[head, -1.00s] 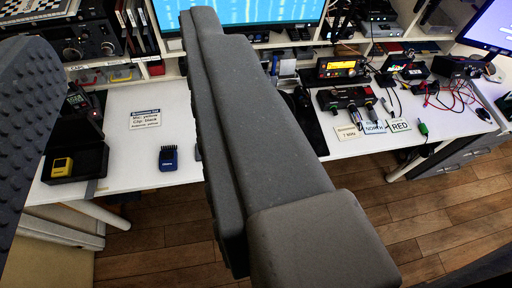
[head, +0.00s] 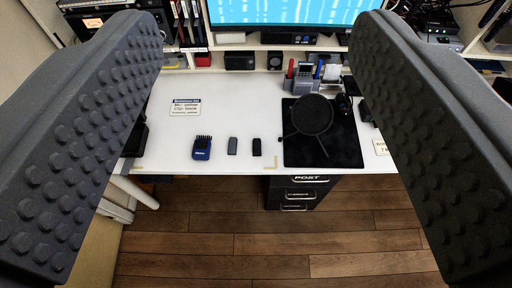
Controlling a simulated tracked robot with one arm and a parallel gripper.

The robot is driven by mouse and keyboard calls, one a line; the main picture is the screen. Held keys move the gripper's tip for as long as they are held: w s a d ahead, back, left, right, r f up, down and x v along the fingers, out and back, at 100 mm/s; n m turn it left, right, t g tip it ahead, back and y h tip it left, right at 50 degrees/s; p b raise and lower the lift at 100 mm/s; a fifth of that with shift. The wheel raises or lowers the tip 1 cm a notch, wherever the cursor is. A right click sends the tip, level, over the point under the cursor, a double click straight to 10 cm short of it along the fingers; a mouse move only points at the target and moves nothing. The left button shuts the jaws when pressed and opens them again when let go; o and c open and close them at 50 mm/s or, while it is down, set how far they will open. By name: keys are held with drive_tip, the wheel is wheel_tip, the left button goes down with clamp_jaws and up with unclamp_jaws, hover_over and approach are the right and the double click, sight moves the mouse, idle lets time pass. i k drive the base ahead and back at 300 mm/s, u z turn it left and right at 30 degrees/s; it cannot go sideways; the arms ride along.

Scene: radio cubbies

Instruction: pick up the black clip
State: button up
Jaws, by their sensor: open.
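A small black clip (head: 257,147) lies on the white desk near its front edge, in the middle of the head view. A similar dark grey piece (head: 233,145) lies just left of it, apart from it. My gripper (head: 256,45) is open, its two studded fingers at the left and right sides of the view. Nothing is between the fingers in their grip. The clip shows in the gap between them, and no finger touches it.
A blue device (head: 202,147) stands left of the small pieces. A black mat (head: 340,150) with a round dark object (head: 312,114) lies to their right. A printed card (head: 185,107) lies behind. A monitor (head: 290,12) and shelf stand at the back. The white desk (head: 240,105) is bare behind the clip.

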sight(257, 152)
drive_tip(key=u, duration=2.3)
drive_tip(key=k, duration=1.4)
drive_tip(key=z, duration=1.2)
drive_tip(key=i, duration=1)
drive_tip(key=u, duration=0.05)
